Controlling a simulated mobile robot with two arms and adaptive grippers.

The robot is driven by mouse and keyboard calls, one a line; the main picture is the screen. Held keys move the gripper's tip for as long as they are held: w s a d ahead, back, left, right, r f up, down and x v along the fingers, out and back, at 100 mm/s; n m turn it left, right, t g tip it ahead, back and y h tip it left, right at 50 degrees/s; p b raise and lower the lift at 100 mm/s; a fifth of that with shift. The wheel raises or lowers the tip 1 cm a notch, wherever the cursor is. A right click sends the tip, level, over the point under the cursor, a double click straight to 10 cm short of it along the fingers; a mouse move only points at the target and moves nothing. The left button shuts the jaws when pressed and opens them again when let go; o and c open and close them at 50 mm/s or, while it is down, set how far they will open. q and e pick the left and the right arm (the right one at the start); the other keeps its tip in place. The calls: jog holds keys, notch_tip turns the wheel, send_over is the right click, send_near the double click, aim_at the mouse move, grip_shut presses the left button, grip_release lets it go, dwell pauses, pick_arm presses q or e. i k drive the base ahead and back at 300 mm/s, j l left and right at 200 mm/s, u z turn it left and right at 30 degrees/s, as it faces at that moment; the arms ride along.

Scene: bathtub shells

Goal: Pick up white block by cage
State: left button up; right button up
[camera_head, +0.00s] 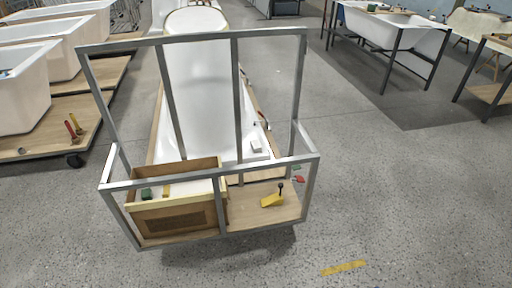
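A small white block (256,147) lies near the front right edge of a white bathtub shell (200,100). It is just behind the grey metal cage frame (210,180), seen through its right opening. The cage stands at the near end of the tub. Neither of my grippers is in view.
A wooden box (178,220) and a yellow tool with a black knob (271,200) are on the cage's wooden base. Tubs on wooden platforms (80,105) stand left; tub stands (395,60) stand right.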

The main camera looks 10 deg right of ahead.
aim_at(255, 145)
jog(key=i+l+z, duration=1.05)
jog(key=z, duration=0.15)
jog(key=i+l+z, duration=0.25)
jog(key=z, duration=0.25)
jog(key=i+z, duration=0.45)
jog(key=i+l+u, duration=0.1)
jog(key=i+u, duration=0.15)
jog(key=i, duration=0.35)
jog(key=i+l+u, duration=0.2)
jog(key=i, duration=0.35)
jog(key=i+j+u, duration=0.1)
jog(key=i+u, duration=0.15)
jog(key=u, duration=0.2)
jog(key=i+u, duration=0.3)
jog(key=u, duration=0.15)
jog(key=i+l+u, duration=0.1)
jog(key=i+u, duration=0.15)
jog(key=u, duration=0.2)
jog(key=i+l+u, duration=0.2)
jog(key=u, duration=0.2)
jog(key=i+l+u, duration=0.2)
jog(key=u, duration=0.25)
